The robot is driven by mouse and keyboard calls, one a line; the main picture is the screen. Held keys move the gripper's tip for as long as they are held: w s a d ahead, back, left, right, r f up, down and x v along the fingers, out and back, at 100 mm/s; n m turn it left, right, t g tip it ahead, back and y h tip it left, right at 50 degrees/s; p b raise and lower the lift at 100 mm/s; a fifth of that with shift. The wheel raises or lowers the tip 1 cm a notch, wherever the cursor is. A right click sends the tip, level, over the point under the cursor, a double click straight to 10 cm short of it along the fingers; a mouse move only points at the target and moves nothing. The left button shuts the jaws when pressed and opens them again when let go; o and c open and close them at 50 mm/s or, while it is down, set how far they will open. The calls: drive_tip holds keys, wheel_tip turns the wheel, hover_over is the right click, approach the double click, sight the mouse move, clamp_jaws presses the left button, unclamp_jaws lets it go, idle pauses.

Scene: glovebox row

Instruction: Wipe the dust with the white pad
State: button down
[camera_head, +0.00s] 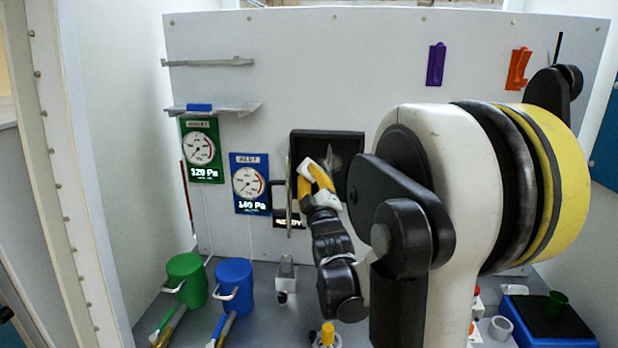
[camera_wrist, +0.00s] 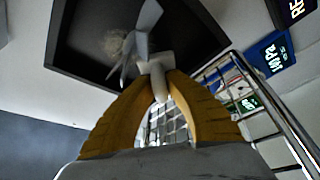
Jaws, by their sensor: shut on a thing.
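My gripper (camera_head: 318,176) is raised at the back wall, in front of a dark framed recess (camera_head: 350,136). In the wrist view my two yellow fingers (camera_wrist: 160,92) are shut on the pale stem of the white pad (camera_wrist: 140,48). The pad is tilted, its pale angular faces reaching into the recess, which also shows in the wrist view (camera_wrist: 88,52). A fuzzy grey patch of dust (camera_wrist: 113,42) lies on the dark surface, just left of the pad. I cannot tell whether the pad touches it. In the head view the pad is small and partly hidden by my fingers.
A wire grille panel (camera_wrist: 225,85) stands close right of my fingers. Green (camera_head: 202,150) and blue (camera_head: 250,183) gauges hang left of the recess. Green (camera_head: 186,280) and blue (camera_head: 234,286) canisters stand below. A blue-edged tray (camera_head: 548,322) lies right. My arm hides the middle.

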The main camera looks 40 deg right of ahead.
sight(338, 163)
drive_tip(key=shift+w+d, duration=0.65)
drive_tip(key=shift+d, duration=0.1)
idle(0.7)
drive_tip(key=shift+s, duration=0.1)
drive_tip(key=shift+s+d+b, duration=0.15)
drive_tip(key=shift+s+d, duration=1.2)
drive_tip(key=shift+s, duration=0.15)
drive_tip(key=shift+s+d+b, duration=0.15)
drive_tip(key=shift+s+d, duration=1.2)
drive_tip(key=shift+s, duration=0.15)
drive_tip(key=shift+w+a, duration=1.35)
drive_tip(key=shift+w, duration=0.25)
drive_tip(key=shift+w+a, duration=1.3)
drive_tip(key=shift+w, duration=0.25)
drive_tip(key=shift+r, duration=0.3)
drive_tip(key=shift+s+d, duration=1.3)
drive_tip(key=shift+s, duration=0.3)
drive_tip(key=shift+s+d, duration=1.3)
drive_tip(key=shift+s, duration=0.3)
drive_tip(key=shift+w+a+b, duration=0.2)
drive_tip(key=shift+w+a, duration=1.15)
drive_tip(key=shift+w, duration=0.25)
drive_tip(key=shift+w+a+b, duration=0.15)
drive_tip(key=shift+w+a, duration=1.15)
drive_tip(key=shift+w, duration=0.3)
